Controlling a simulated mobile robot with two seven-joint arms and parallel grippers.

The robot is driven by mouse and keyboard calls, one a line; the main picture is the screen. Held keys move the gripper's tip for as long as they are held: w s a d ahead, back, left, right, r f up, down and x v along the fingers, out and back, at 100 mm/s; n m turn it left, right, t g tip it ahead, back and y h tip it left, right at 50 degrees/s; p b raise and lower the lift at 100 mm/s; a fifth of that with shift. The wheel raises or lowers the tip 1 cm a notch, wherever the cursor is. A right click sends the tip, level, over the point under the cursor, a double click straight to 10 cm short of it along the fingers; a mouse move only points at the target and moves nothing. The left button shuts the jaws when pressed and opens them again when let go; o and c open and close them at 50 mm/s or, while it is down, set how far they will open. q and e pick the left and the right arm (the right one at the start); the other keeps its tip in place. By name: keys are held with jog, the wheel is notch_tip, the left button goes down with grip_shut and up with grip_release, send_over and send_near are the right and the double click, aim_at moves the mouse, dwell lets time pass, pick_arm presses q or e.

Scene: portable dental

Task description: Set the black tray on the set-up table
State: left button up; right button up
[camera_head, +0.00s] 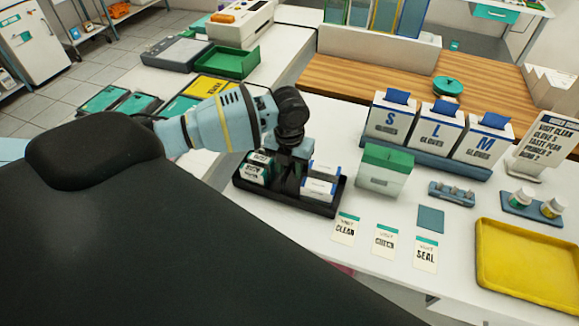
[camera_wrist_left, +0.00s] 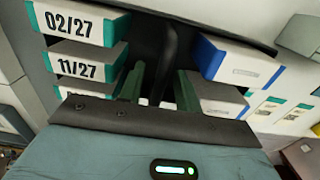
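The black tray (camera_head: 283,201) sits on the white counter, left of the middle of the head view. It holds small boxes with white labels on both sides of an upright black handle (camera_wrist_left: 170,55), which shows in the left wrist view. My left gripper (camera_head: 291,172) reaches down over the middle of the tray between the boxes. In the left wrist view its two green fingers (camera_wrist_left: 160,88) stand apart, with the handle between them and gaps beside it. The gripper hides much of the handle in the head view. My right gripper is not in view. I cannot tell which surface is the set-up table.
A green-lidded box (camera_head: 385,170) stands close right of the tray. Label cards (camera_head: 346,228) lie in front, with glove boxes (camera_head: 437,128) behind and a yellow tray (camera_head: 530,265) at right. A black padded surface (camera_head: 180,245) fills the foreground. A green bin (camera_head: 235,62) stands at back left.

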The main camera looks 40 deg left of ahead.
pick_arm(q)
notch_tip(320, 180, up, 12)
dwell(0.6)
jog(key=shift+f, duration=0.1)
